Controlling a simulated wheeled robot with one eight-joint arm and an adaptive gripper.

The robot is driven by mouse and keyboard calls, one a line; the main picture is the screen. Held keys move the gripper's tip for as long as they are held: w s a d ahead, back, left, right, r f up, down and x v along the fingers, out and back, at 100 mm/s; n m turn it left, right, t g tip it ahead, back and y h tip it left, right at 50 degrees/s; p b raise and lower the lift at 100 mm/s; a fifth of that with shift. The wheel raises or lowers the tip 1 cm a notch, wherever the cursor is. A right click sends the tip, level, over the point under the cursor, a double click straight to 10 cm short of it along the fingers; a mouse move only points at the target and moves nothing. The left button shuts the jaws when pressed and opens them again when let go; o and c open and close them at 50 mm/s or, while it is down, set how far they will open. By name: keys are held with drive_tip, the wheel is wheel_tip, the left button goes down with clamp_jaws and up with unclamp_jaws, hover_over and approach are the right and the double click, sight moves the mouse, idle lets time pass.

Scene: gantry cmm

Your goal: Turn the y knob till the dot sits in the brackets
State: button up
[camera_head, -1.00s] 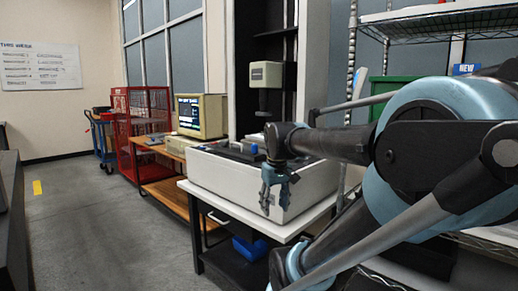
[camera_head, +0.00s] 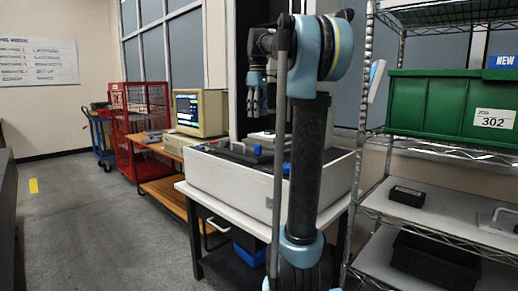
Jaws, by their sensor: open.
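My gripper (camera_head: 257,106) hangs fingers down, raised over the back part of the white-sided measuring machine (camera_head: 228,183). It is open, holds nothing and is apart from everything below it. Two small blue knob-like parts show on the machine, one left (camera_head: 257,149) and one right (camera_head: 286,168), partly beside my arm. I cannot tell which is the y knob. A beige monitor (camera_head: 213,112) stands left of the machine. Its screen (camera_head: 188,110) is lit, but the dot and brackets are too small to make out. My upright arm hides part of the machine's right side.
A wire shelf rack (camera_head: 366,150) with a green bin (camera_head: 440,103) stands close on the right. A wooden desk (camera_head: 160,192), red cage cart (camera_head: 120,140) and blue trolley (camera_head: 100,135) stand left.

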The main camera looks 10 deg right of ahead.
sight(258, 147)
drive_tip(key=f, duration=0.5)
drive_tip(key=w+f, duration=0.1)
drive_tip(key=f, duration=0.5)
drive_tip(key=w+f, duration=0.1)
drive_tip(key=f, duration=0.4)
drive_tip(key=shift+w+d+f, duration=0.1)
drive_tip(key=shift+d+f, duration=0.1)
drive_tip(key=c, duration=1.1)
